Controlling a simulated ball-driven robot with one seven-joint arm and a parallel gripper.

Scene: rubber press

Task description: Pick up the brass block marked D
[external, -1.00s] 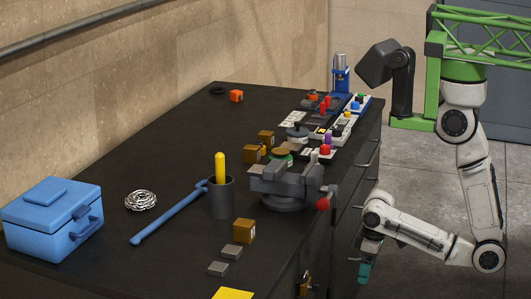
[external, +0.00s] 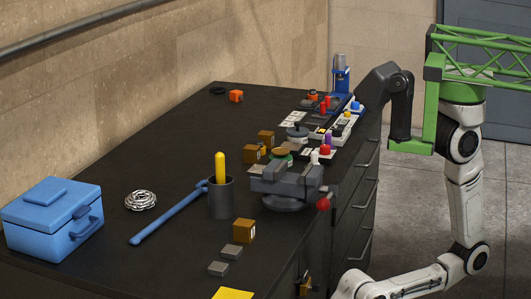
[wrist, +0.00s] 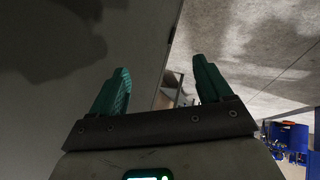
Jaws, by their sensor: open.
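Several brass blocks stand on the dark workbench (external: 110,165). One brass block (external: 243,230) is near the front edge, below the vise; its pale mark is too small to read. Another brass block (external: 251,155) and a further brass block (external: 265,138) stand behind the vise, their letters also unreadable. I cannot tell which is D. My gripper (wrist: 160,65) shows in the wrist view with its two green fingers apart and nothing between them. It faces a dark surface and grey floor, with no block visible there. The external view does not show it.
A grey vise (external: 287,184) with a red-knobbed handle sits near the front edge. A dark cup (external: 221,200) holds a yellow rod. A blue toolbox (external: 52,222), a blue bar (external: 165,215) and grey blocks (external: 231,251) are on the bench.

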